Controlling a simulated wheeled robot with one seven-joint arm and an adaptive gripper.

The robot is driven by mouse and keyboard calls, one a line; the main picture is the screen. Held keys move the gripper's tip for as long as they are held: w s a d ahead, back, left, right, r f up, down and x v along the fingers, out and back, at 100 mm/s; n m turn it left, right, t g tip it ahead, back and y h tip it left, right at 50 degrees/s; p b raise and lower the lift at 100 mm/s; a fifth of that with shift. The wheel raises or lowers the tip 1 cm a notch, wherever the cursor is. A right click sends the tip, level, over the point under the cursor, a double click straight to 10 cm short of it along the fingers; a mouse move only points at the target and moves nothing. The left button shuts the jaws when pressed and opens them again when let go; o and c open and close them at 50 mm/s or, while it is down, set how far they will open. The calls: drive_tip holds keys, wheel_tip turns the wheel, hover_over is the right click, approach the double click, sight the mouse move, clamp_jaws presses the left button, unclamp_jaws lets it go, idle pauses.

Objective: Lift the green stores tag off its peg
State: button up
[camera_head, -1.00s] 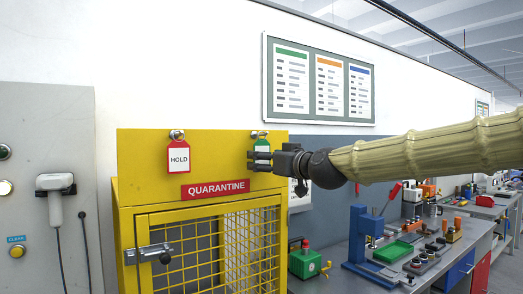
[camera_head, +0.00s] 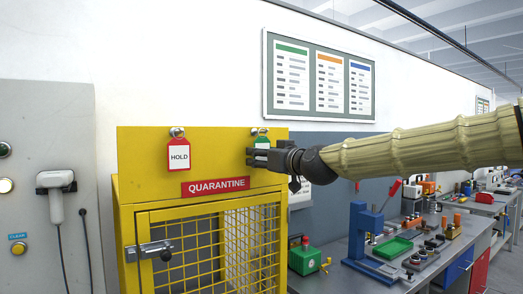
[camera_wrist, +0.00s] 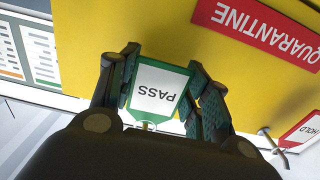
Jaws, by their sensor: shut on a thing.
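The green-edged tag (camera_head: 262,142) with a white face is at the upper right of the yellow quarantine cage, by its peg (camera_head: 256,131). In the wrist view the tag (camera_wrist: 157,90) shows upside down and reads PASS. My gripper (camera_head: 262,157) comes from the right and is shut on the tag. In the wrist view my gripper's fingers (camera_wrist: 163,92) press on its two side edges. The lower part of the tag is hidden behind the fingers in the head view. I cannot tell whether its loop is clear of the peg.
A red HOLD tag (camera_head: 179,155) hangs on another peg to the left. A red QUARANTINE sign (camera_head: 215,187) is below. A grey panel with a corded handset (camera_head: 56,200) stands at left. A workbench (camera_head: 340,262) with fixtures is at right. Free wall lies above the cage.

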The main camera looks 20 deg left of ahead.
drive_tip(key=shift+r, duration=0.6)
idle(0.3)
drive_tip(key=shift+d, duration=0.1)
drive_tip(key=b+v, duration=0.1)
drive_tip(key=v, duration=0.2)
drive_tip(key=shift+s+d+r, duration=0.1)
drive_tip(key=shift+s+d, duration=0.05)
drive_tip(key=shift+s, duration=0.1)
idle(0.6)
drive_tip(key=shift+d, duration=0.1)
drive_tip(key=shift+b+v, duration=0.7)
drive_tip(key=shift+v, duration=1.45)
